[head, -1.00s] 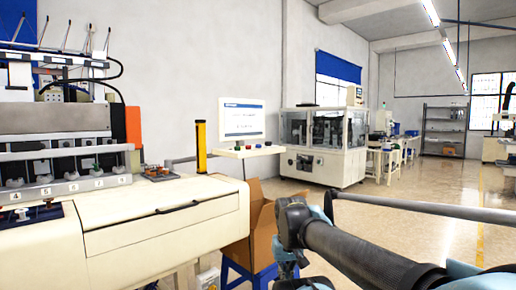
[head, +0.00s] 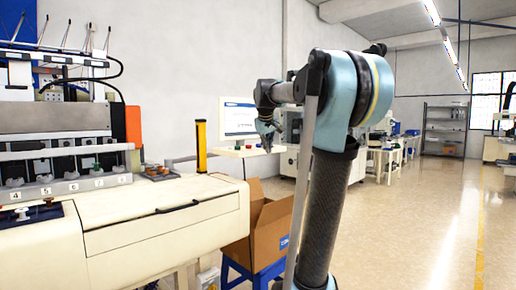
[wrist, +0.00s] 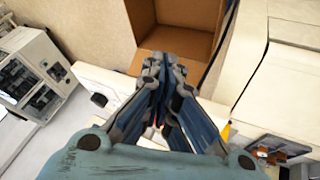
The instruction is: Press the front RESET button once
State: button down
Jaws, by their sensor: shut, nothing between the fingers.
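A white control panel (head: 236,152) juts out below a monitor in the head view. Small coloured buttons (head: 237,147) sit on it; no RESET label is readable. My gripper (head: 267,138) hangs over the right part of this panel and hides some of it. In the wrist view my gripper (wrist: 165,62) is shut and empty, its fingers over a pale panel (wrist: 92,76). A dark round button (wrist: 98,99) shows to the left of the fingers. Small red and orange spots show between the fingers, mostly hidden. I cannot tell whether the fingertips touch anything.
An open cardboard box (head: 272,232) stands on a blue stool beside the cream machine (head: 165,225). A yellow post (head: 201,146) and the monitor (head: 239,116) stand close to the panel. A tray of parts (wrist: 280,148) lies on the machine.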

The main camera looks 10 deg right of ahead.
jog(key=w+a+r+n+t, duration=0.1)
jog(key=w+r, duration=0.5)
jog(key=w, duration=0.3)
jog(key=w+a+r+n+t, duration=0.1)
jog(key=w+r, duration=0.5)
jog(key=w, duration=0.3)
jog(key=shift+w+r, duration=0.15)
jog(key=shift+w, duration=0.15)
jog(key=shift+f, duration=4.4)
jog(key=shift+s+f, duration=0.1)
jog(key=shift+f, duration=1)
jog(key=shift+r, duration=1.15)
jog(key=shift+r, duration=2.5)
